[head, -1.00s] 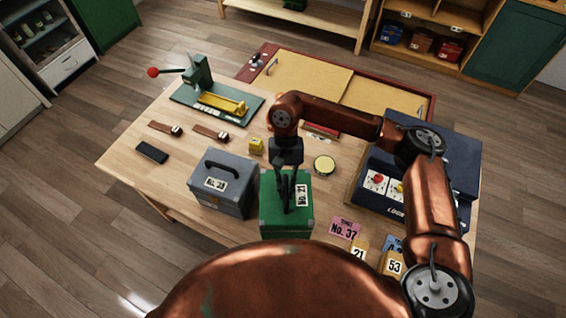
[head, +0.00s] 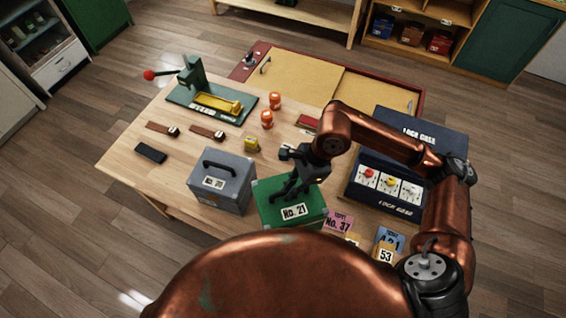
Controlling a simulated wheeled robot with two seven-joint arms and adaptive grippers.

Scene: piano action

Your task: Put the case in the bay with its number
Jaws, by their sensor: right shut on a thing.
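The green case (head: 268,212) labelled No. 21 is at the front middle of the wooden table, its label up along the near edge of its top. My right gripper (head: 288,192) reaches down onto the top from the right and is shut on the case; its fingers hide the grip point. I cannot tell whether the case is clear of the table. A grey case (head: 232,190) with a black handle and a number label too small to read surely stands just to its left. My left gripper is out of view. No numbered bay can be made out.
A blue lock case (head: 385,205) stands open on the right. A pink No. 37 ticket (head: 339,222) and a 53 tag (head: 386,255) lie at the front right. A green press (head: 205,100) and orange bottles (head: 267,119) stand behind. Shelves (head: 465,60) hold coloured boxes at the back right.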

